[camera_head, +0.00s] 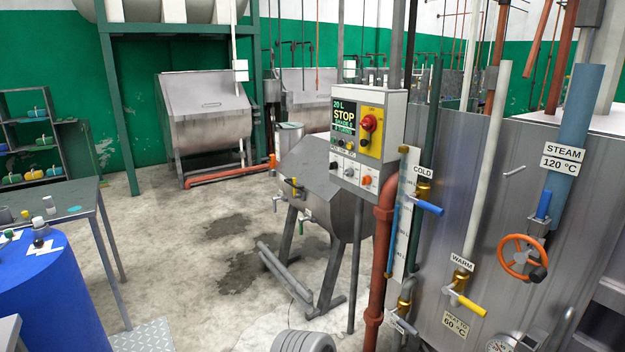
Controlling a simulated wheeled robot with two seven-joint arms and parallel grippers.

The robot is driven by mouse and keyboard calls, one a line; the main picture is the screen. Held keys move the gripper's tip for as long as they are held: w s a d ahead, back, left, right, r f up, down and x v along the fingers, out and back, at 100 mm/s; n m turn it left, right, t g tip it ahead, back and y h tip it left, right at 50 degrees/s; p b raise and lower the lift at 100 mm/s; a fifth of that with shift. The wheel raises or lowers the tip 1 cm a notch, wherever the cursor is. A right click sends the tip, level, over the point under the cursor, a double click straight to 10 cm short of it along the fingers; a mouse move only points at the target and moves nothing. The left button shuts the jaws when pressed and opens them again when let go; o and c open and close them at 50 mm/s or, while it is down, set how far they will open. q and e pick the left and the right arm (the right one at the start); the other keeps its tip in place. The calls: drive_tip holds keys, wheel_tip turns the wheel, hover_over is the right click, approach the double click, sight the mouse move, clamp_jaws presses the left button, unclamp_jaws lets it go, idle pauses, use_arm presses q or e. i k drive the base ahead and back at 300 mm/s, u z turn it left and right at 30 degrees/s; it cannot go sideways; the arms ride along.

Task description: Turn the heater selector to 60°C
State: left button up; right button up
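A grey control box (372,130) stands on a pole in the middle of the view. Its screen (344,121) reads "20 L" and "STOP" above smaller text. A red knob (369,123) sits on a yellow plate at its right. On the lower face is a row of small knobs, with an orange one (366,180) at the right end. Their labels are too small to read, so I cannot tell which is the heater selector or its setting. A tag (455,323) on the metal tank at right ends in "60 °C". Neither of my grippers is in view.
A steel drum (325,195) stands behind the box. Pipes, blue and yellow valve handles and an orange handwheel (524,258) crowd the right side. A blue barrel (50,300) and a table (50,205) are at left. The concrete floor (190,270) between is mostly open.

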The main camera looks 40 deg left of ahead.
sight(366, 180)
drive_tip(key=u, duration=0.6)
drive_tip(key=k, duration=0.45)
drive_tip(key=u, duration=0.3)
drive_tip(key=i, duration=0.5)
drive_tip(key=z, duration=0.7)
drive_tip(key=k, duration=0.2)
drive_tip(key=u, duration=1.95)
drive_tip(key=i, duration=1.8)
drive_tip(key=z, duration=0.3)
